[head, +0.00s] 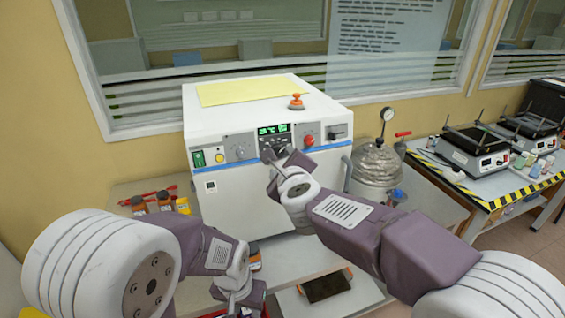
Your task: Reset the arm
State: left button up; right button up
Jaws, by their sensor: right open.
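My right arm reaches in from the right. Its gripper (270,157) is at the front panel of a white box-shaped machine (250,205), just below the green lit display (274,130) and close to a dark knob. The gripper is open. I cannot tell whether it touches the panel. My left arm comes in from the left and bends down. Its gripper (236,299) is low in front of the machine, over the bench near the bottom edge. Its fingertips are small and partly hidden, so its opening is unclear.
Brown bottles (140,205) stand left of the machine. A metal pressure vessel (377,165) with a gauge stands to its right. A dark flat object (326,286) lies on the bench in front. Hotplate-like devices (480,150) sit on a striped-edge table at the right.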

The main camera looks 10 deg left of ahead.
jog(key=w+d+r+m+h, duration=0.1)
jog(key=w+d+m+h, duration=0.2)
jog(key=d, duration=0.6)
jog(key=w+d+f+n+h, duration=0.1)
jog(key=d+f+n, duration=0.15)
jog(key=d, duration=0.45)
jog(key=d+f+n+h, duration=0.1)
jog(key=d+f, duration=0.3)
jog(key=d, duration=0.4)
jog(key=s+d+f+n+g, duration=0.55)
jog(key=s+f+n, duration=0.2)
jog(key=f, duration=0.35)
jog(key=s+d+f+n+g, duration=0.1)
jog(key=s+f+n+g, duration=0.1)
jog(key=s, duration=0.4)
jog(key=s+d+f+n+g, duration=0.1)
jog(key=s+f+n+g, duration=0.1)
jog(key=s+f+n, duration=0.3)
jog(key=s+d+f+n+g, duration=0.1)
jog(key=s+f+n+g, duration=0.1)
jog(key=s+n, duration=0.4)
jog(key=s+f, duration=0.1)
jog(key=s, duration=0.2)
jog(key=shift+s+f+g+h, duration=0.2)
jog(key=shift+f+g+h, duration=0.1)
jog(key=shift+f+g, duration=0.05)
